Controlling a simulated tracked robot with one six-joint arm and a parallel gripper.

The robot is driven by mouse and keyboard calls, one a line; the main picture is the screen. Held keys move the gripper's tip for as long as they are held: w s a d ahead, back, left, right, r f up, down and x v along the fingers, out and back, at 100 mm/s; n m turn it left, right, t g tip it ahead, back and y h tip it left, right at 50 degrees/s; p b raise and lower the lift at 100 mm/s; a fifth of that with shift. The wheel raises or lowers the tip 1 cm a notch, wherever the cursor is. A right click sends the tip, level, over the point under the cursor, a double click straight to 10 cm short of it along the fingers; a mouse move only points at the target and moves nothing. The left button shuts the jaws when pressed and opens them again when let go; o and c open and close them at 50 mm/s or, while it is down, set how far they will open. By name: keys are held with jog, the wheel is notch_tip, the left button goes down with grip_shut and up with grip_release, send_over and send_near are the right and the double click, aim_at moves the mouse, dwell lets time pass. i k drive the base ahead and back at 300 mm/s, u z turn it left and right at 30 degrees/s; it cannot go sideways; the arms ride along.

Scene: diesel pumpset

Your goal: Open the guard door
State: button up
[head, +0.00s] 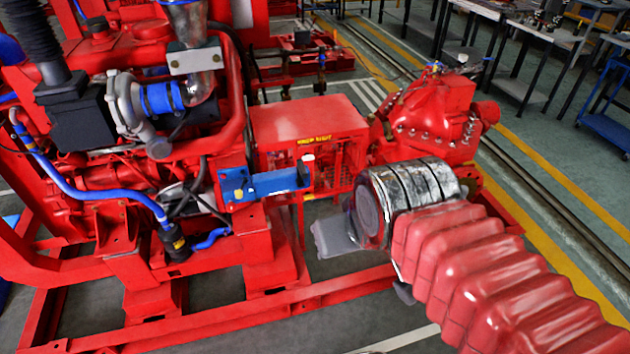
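The guard is a red box (310,122) between the engine and the pump, with a yellow label on its front edge. Below the label is a red mesh front (338,167), which I take to be the guard door. It appears closed, but its left and lower parts are partly hidden and I cannot make out a handle. My arm reaches in from the lower right. My gripper (335,238) is a grey shape left of my silver wrist, in front of and below the mesh in the picture. I see no contact with the door. Its fingers cannot be told apart.
The red engine (110,150) with blue hoses fills the left. A blue bracket (265,184) juts out near the guard's left side. The red pump (430,118) stands to the right. A red base rail (240,325) runs along the front. Floor shows beyond the rail.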

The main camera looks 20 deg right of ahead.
aim_at(302, 151)
jog(key=u, duration=0.05)
jog(key=i, duration=1)
jog(key=z, duration=0.05)
